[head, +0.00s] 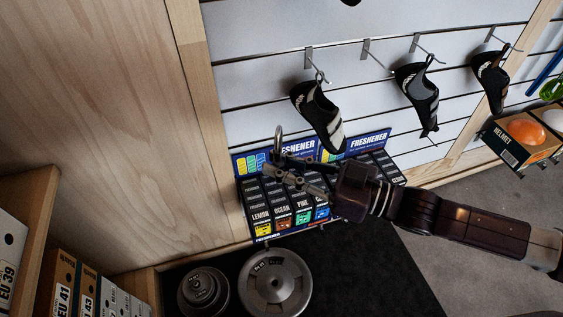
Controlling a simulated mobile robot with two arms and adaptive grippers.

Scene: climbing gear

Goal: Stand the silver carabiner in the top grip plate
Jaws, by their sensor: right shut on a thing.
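My right gripper (283,168) comes in from the right and is shut on the silver carabiner (278,138). The carabiner stands up from the fingers, in front of the freshener display. Two grey round weight stacks lie on the black mat at the bottom: a larger plate (262,302) with slots around its hub, and a smaller stack (188,291) to its left. The gripper and carabiner are above and apart from both. Which of these is the top grip plate I cannot tell for sure. My left gripper is not in view.
A display of boxed fresheners (262,198) stands behind and below my right gripper. Climbing shoes (319,118) hang from hooks on the slatted wall. Shoe boxes (60,285) fill a wooden shelf at lower left. The black mat (375,280) is clear right of the larger plate.

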